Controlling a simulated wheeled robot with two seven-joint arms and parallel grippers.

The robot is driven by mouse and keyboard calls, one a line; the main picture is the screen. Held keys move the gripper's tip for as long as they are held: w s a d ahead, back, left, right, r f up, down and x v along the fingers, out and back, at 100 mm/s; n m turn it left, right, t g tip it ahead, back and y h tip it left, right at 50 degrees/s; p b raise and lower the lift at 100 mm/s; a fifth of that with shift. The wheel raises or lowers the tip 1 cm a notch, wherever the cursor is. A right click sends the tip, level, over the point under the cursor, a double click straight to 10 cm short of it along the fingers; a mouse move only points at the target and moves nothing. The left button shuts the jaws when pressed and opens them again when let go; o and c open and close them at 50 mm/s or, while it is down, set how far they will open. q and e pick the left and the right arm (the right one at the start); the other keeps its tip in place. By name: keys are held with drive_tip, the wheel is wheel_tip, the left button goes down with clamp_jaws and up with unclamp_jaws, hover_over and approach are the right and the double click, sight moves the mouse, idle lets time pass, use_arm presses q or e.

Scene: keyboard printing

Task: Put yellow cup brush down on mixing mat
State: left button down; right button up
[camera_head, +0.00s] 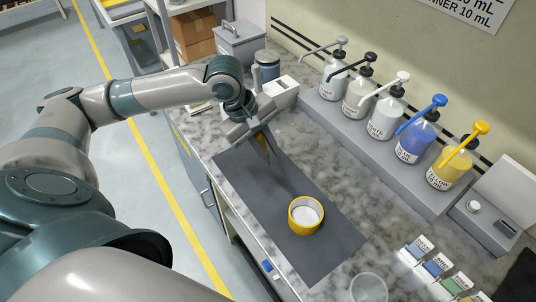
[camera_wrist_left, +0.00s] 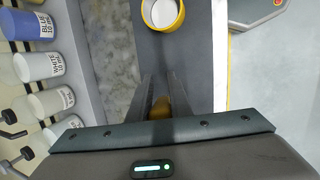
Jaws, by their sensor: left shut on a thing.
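My left gripper (camera_head: 266,146) is shut on the yellow cup brush (camera_head: 260,137), over the far end of the dark grey mixing mat (camera_head: 240,172). Only a small yellow-brown part of the brush (camera_wrist_left: 160,108) shows between the fingers in the left wrist view; the rest is hidden. I cannot tell whether the brush touches the mat. A yellow cup (camera_head: 305,216) with white contents stands upright on the near half of the mat, apart from the gripper. It also shows at the top of the left wrist view (camera_wrist_left: 147,22). My right gripper is not in view.
Several pump bottles, including a blue one (camera_head: 418,137) and a yellow one (camera_head: 450,168), stand on a grey riser along the wall. A clear cup (camera_head: 368,289) and small colour cards (camera_head: 432,268) are at the near right. The mat's middle is clear.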

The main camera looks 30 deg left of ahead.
sight(266, 146)
use_arm(q)
drive_tip(key=shift+w+a+f, duration=0.35)
drive_tip(key=shift+w+f, duration=0.1)
drive_tip(key=shift+w, duration=0.1)
drive_tip(key=shift+w+a+f, duration=0.3)
drive_tip(key=shift+w+f, duration=0.1)
drive_tip(key=shift+w, duration=0.1)
drive_tip(key=shift+f+p, duration=0.15)
drive_tip(key=shift+p, duration=0.25)
wheel_tip(266, 146, down, 3)
drive_tip(key=shift+r+p, duration=0.1)
drive_tip(key=shift+p, duration=0.55)
drive_tip(key=shift+f, duration=0.4)
drive_tip(key=shift+f, duration=0.1)
drive_tip(key=c, duration=1.6)
unclamp_jaws()
